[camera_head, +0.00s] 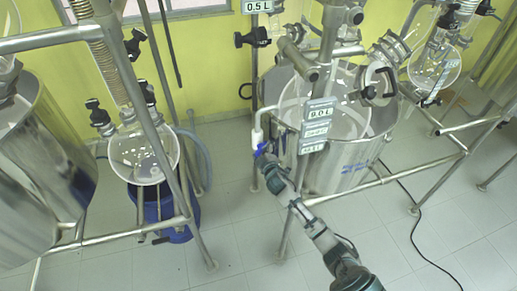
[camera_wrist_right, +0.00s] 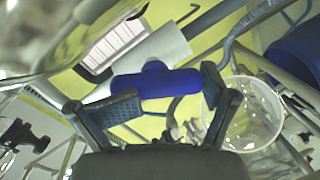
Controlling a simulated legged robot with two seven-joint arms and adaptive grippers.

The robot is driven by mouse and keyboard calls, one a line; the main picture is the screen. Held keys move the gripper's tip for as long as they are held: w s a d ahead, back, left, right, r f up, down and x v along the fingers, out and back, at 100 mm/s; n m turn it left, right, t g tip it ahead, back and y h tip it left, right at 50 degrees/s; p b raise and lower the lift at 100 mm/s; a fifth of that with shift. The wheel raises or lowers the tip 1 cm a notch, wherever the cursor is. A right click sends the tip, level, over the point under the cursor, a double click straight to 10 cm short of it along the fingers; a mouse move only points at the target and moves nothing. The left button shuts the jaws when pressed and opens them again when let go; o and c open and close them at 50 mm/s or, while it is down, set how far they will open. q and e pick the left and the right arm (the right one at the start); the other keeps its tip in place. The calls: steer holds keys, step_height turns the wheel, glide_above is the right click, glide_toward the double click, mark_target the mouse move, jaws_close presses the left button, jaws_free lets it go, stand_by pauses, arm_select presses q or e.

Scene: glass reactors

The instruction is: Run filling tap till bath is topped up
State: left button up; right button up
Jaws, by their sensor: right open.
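The filling tap (camera_head: 257,136) has a pale body and a blue handle (camera_head: 262,150). It hangs from a bent pipe at the left side of the steel bath (camera_head: 345,175). A glass vessel sits in the bath. My right gripper (camera_head: 267,163) is at the tap, just below the blue handle. In the right wrist view the blue handle (camera_wrist_right: 158,83) lies crosswise at the open fingertips (camera_wrist_right: 165,98). I cannot tell whether a finger touches it. The water level in the bath cannot be made out. My left gripper is not in view.
Signs, one reading 8.0 L (camera_head: 320,113), hang right of the tap. Metal frame tubes (camera_head: 290,205) stand close to my right arm. On the left are another glass flask (camera_head: 145,155), a blue container (camera_head: 165,213) and a large steel vessel (camera_head: 40,170). The tiled floor between is clear.

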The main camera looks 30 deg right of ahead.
mark_target(258, 123)
steer(key=shift+t+h, duration=0.3)
steer(key=shift+t, duration=0.6)
steer(key=r, duration=0.3)
steer(key=w+r, duration=0.1)
steer(key=r, duration=0.6)
steer(key=shift+w+d, duration=0.25)
steer(key=shift+g, duration=0.7)
steer(key=f, duration=0.2)
steer(key=s+f, duration=0.1)
steer(key=f, duration=0.2)
steer(key=s+f, duration=0.1)
steer(key=f, duration=0.1)
steer(key=shift+s+a+f, duration=0.2)
steer(key=shift+s+f, duration=0.05)
steer(key=shift+f, duration=0.15)
steer(key=shift+s+r, duration=0.1)
arm_select(q)
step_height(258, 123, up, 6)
steer(key=p, duration=0.6)
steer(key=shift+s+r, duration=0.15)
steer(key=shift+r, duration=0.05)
arm_select(e)
steer(key=f+v, duration=0.2)
steer(key=v, duration=1.9)
steer(key=shift+s+d+f, duration=0.2)
steer(key=shift+s+f, duration=0.15)
steer(key=shift+f, duration=0.15)
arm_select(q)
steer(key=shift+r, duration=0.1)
